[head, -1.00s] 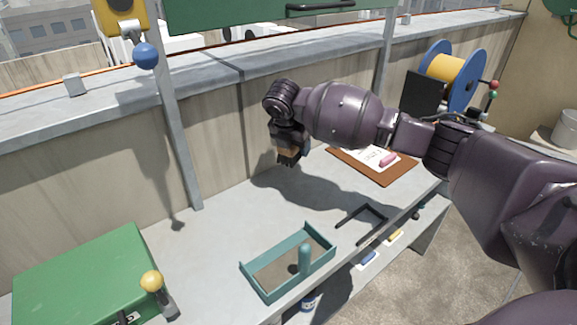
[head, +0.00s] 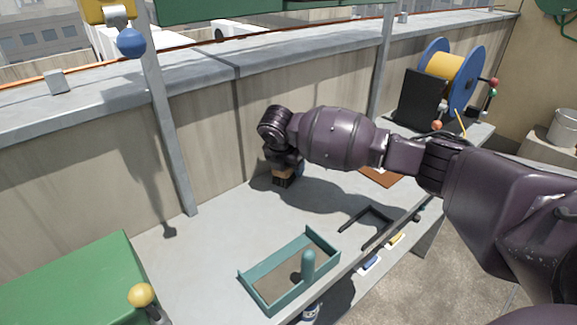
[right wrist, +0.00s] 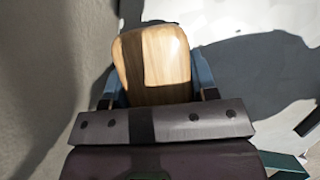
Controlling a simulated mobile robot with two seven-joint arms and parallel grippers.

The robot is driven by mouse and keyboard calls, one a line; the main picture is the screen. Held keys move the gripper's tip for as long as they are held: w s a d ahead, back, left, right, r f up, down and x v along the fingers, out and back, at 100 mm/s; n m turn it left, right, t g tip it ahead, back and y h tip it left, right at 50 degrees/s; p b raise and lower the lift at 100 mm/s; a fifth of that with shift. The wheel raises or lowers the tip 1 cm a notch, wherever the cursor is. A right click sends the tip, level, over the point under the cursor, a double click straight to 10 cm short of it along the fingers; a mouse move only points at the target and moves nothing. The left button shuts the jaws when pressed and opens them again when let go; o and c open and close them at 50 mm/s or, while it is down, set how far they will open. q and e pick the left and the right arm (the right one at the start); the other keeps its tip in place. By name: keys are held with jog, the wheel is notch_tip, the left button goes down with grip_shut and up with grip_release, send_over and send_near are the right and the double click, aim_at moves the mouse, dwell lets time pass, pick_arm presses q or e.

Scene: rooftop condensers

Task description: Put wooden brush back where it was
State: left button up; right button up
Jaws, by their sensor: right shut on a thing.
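The wooden brush (right wrist: 155,62) shows in the right wrist view as a light wooden block between my right gripper's blue fingers. My right gripper (head: 284,180) is shut on it, low over the back of the grey bench (head: 215,235), near the wall. In the head view only a small tan part of the brush (head: 283,174) shows below the dark wrist. Its underside is hidden, so I cannot tell whether it touches the bench. My left gripper is not in view.
A teal tray (head: 262,267) with an upright teal post stands at the bench front. A black angled bracket (head: 372,217) lies right of it. A green case (head: 75,280) is at left. A brown clipboard (head: 381,177) is partly behind my arm. Mid-bench is clear.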

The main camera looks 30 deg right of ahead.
jog(key=o, duration=0.6)
jog(key=shift+f, duration=0.1)
jog(key=shift+o, duration=1.4)
jog(key=p+v, duration=0.3)
jog(key=v, duration=0.8)
jog(key=shift+w+d, duration=0.1)
jog(key=shift+a+r, duration=0.2)
jog(key=shift+r, duration=0.35)
jog(key=shift+s+a+r+p, duration=0.1)
jog(key=shift+s+p, duration=0.1)
jog(key=shift+p, duration=0.1)
